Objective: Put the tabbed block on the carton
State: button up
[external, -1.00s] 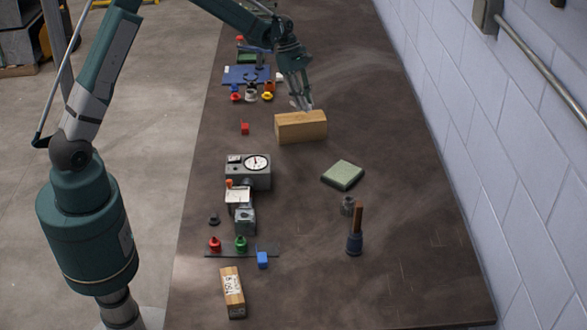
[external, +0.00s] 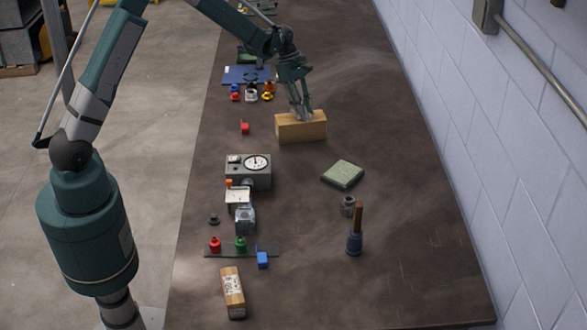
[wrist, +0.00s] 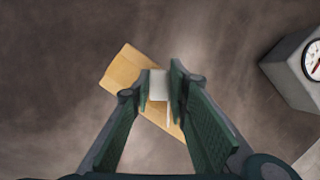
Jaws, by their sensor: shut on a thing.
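The carton (external: 302,129) is a tan box on the dark bench, beyond the gauge box. It also shows in the wrist view (wrist: 122,68), lying at a slant below my fingers. My gripper (external: 302,115) is over the carton's top. In the wrist view my gripper (wrist: 160,85) is shut on a small pale grey-white block (wrist: 158,86), which I take as the tabbed block. A thin pale strip shows just below the block. I cannot tell whether the block touches the carton, and its tab is not clear.
A grey gauge box (external: 248,171) stands nearer, left of the carton; it is at the right in the wrist view (wrist: 295,68). The bench right of the carton is clear.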

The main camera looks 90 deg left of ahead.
jog(key=o, duration=0.9)
jog(key=shift+r, duration=0.2)
jog(key=v, duration=1.2)
jog(key=shift+f, duration=0.1)
jog(key=shift+d, duration=0.1)
